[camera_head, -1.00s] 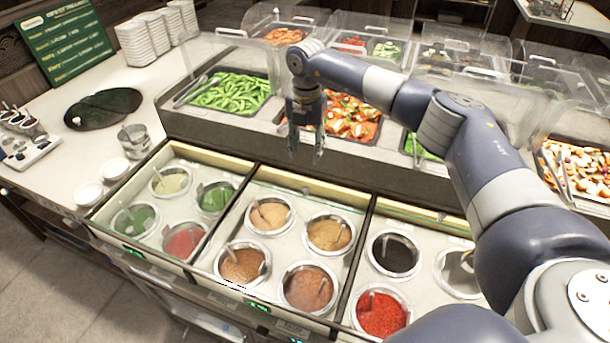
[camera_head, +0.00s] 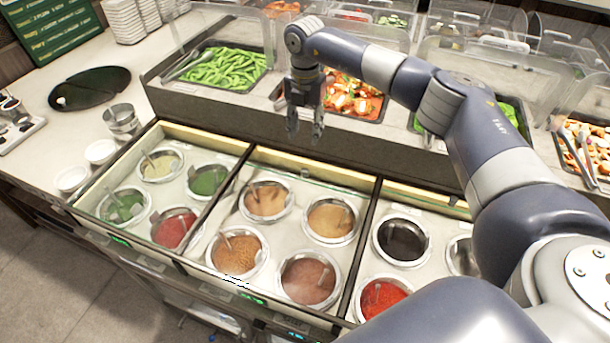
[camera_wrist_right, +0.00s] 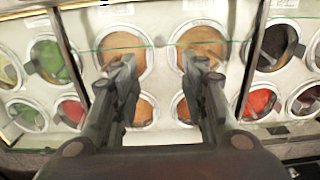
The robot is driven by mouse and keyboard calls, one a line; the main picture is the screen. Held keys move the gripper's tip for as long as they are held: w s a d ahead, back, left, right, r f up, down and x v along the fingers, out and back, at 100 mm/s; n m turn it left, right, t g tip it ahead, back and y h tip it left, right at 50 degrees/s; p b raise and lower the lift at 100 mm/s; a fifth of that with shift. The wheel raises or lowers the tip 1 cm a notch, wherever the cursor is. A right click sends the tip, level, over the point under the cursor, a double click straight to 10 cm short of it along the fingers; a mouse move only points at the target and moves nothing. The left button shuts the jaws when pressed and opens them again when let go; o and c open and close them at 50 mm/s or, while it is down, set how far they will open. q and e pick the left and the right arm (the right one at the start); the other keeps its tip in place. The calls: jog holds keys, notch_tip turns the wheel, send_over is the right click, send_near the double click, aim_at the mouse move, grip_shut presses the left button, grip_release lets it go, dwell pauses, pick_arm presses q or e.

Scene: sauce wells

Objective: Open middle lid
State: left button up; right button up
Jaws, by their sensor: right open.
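The middle lid (camera_head: 292,222) is a clear glass pane over the middle sauce bay. It looks flat and closed, though its outline is faint. Several round pots of brown and tan sauce show through it. In the right wrist view a thin greenish glass edge (camera_wrist_right: 158,46) crosses above the middle pots. My right gripper (camera_head: 305,132) points down above the back of the middle bay, apart from the lid. In the right wrist view my right gripper (camera_wrist_right: 161,72) has its two fingers spread with nothing between them. My left gripper is not in view.
The left bay (camera_head: 128,168) holds green, pale and red sauces; the right bay (camera_head: 423,200) holds dark and red ones. Behind stands a raised counter with food trays (camera_head: 225,68) under clear covers. A metal cup (camera_head: 121,121) and white bowls (camera_head: 101,151) stand at left.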

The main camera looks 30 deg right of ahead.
aim_at(305, 170)
notch_tip(305, 170, down, 15)
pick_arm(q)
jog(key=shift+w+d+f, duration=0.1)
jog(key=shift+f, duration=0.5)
pick_arm(e)
grip_shut()
